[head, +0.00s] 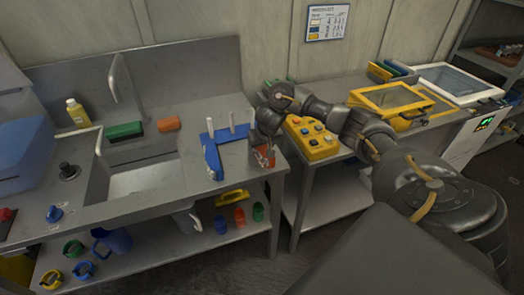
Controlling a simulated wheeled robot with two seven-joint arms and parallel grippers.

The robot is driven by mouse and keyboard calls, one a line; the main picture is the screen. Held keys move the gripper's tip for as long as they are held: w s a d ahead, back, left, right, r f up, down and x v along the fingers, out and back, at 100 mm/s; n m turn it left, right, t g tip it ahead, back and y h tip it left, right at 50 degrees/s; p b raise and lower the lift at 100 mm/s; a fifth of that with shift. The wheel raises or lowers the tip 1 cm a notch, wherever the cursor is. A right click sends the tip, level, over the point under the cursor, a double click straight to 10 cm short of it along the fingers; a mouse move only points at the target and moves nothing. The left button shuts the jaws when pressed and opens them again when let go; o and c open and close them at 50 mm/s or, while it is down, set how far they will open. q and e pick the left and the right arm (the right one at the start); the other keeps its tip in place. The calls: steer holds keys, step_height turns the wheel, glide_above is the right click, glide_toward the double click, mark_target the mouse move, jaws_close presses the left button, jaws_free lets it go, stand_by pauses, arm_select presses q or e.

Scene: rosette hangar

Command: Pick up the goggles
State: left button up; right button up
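No goggles can be made out with certainty. A small red-orange thing (264,158) shows at the right front corner of the sink counter, right under my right gripper; it is partly hidden and I cannot tell what it is. My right gripper (262,143) points down over that corner, beside a blue rack with white pegs (212,158). Its fingers are dark and small here, so I cannot tell whether they are open or touch the red-orange thing. My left gripper is not in view.
The metal sink counter (110,205) holds a yellow bottle (77,113), a green block (125,130) and an orange block (168,124). A yellow button box (313,138) and a yellow-framed case (393,98) stand on the right bench. Cups sit on the lower shelf.

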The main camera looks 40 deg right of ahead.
steer(key=c, duration=0.9)
